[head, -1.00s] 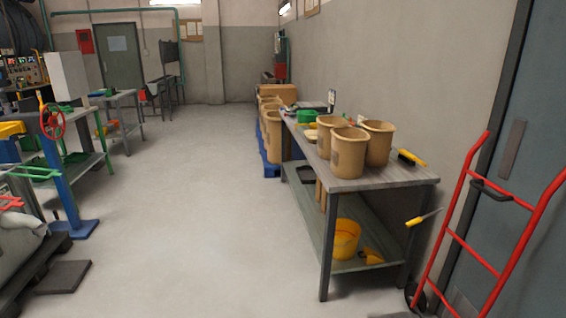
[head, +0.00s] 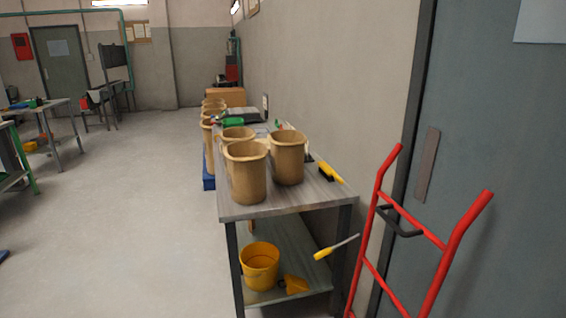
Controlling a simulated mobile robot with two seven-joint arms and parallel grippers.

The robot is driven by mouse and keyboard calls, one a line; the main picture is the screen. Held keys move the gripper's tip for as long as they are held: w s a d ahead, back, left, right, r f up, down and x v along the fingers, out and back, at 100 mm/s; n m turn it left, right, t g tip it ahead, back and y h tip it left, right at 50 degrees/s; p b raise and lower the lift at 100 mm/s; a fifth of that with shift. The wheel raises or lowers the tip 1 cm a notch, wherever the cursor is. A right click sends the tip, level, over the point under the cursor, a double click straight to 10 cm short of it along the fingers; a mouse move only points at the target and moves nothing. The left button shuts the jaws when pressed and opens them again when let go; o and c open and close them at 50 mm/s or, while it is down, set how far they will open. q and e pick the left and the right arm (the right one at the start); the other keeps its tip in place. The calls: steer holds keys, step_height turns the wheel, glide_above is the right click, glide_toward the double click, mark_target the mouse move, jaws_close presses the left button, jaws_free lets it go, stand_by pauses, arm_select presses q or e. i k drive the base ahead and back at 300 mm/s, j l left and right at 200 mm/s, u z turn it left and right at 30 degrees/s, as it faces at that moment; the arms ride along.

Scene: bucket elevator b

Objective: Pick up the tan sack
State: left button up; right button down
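No tan sack can be made out in the head view. Tan buckets (head: 247,172) stand on the grey workbench (head: 285,199) against the wall, with more tan buckets (head: 209,136) in a row behind it. Neither of my grippers shows in the head view.
A red hand truck (head: 376,215) stands at the right before the grey door (head: 480,160). A yellow bucket (head: 260,266) and a yellow scoop (head: 293,285) sit on the bench's lower shelf. A cardboard box (head: 225,97) is farther back.

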mark_target(287, 157)
steer(key=i+j, duration=0.15)
steer(key=i, duration=0.3)
steer(key=i+j+u, duration=0.15)
steer(key=i, duration=0.3)
steer(key=i+j, duration=0.15)
steer(key=i, duration=0.25)
steer(key=j+u, duration=0.05)
